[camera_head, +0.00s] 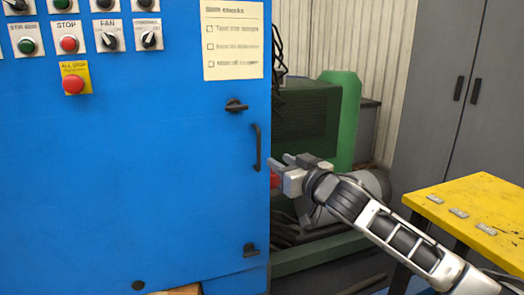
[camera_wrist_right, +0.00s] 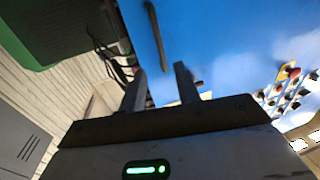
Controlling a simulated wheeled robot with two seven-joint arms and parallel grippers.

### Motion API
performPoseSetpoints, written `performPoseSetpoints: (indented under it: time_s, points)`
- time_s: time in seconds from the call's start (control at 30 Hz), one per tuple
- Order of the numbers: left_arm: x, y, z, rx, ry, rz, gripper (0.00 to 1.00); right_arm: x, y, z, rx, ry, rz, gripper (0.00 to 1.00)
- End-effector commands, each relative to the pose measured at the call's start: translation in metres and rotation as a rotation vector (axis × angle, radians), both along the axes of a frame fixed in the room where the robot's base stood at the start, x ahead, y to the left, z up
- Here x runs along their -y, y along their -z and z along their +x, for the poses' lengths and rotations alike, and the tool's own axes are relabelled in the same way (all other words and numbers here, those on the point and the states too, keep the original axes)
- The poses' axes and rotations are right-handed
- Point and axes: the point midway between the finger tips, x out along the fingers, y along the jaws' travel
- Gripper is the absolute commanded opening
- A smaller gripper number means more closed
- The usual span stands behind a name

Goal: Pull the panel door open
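The blue panel door (camera_head: 150,180) fills the left of the head view and looks shut. Its black vertical bar handle (camera_head: 257,148) is near the right edge. A black latch knob (camera_head: 236,106) sits above the handle and another latch (camera_head: 250,249) below it. My right gripper (camera_head: 278,164) is just right of the handle, pointing at it. In the right wrist view its two fingers (camera_wrist_right: 160,86) are apart with nothing between them, and the handle (camera_wrist_right: 157,36) lies ahead of the gap, apart from the fingertips. My left gripper is not in view.
A yellow table (camera_head: 475,205) with small metal pieces stands at the right, beside my right arm. Green machinery (camera_head: 345,115) is behind the gripper. Grey cabinets (camera_head: 430,110) stand at the back right. A red emergency button (camera_head: 73,84) is on the panel's upper left.

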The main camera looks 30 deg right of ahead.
Motion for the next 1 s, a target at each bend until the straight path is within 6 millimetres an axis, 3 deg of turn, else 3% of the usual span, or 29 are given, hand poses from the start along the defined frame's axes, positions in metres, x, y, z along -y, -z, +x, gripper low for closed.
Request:
performPoseSetpoints:
  time_s: [0.3, 0.5, 0.97, 1.0]
  points:
    - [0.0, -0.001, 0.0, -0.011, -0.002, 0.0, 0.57, 0.002, -0.002, 0.057, 0.002, 0.001, 0.002, 0.32]
    - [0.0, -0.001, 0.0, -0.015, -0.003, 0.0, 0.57, 0.003, 0.0, 0.084, 0.0, 0.0, 0.002, 0.32]
    - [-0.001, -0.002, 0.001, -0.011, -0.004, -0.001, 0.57, 0.003, 0.001, 0.095, -0.002, -0.001, -0.001, 0.32]
    - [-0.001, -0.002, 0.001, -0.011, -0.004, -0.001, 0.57, 0.003, 0.001, 0.095, -0.001, -0.001, -0.001, 0.24]
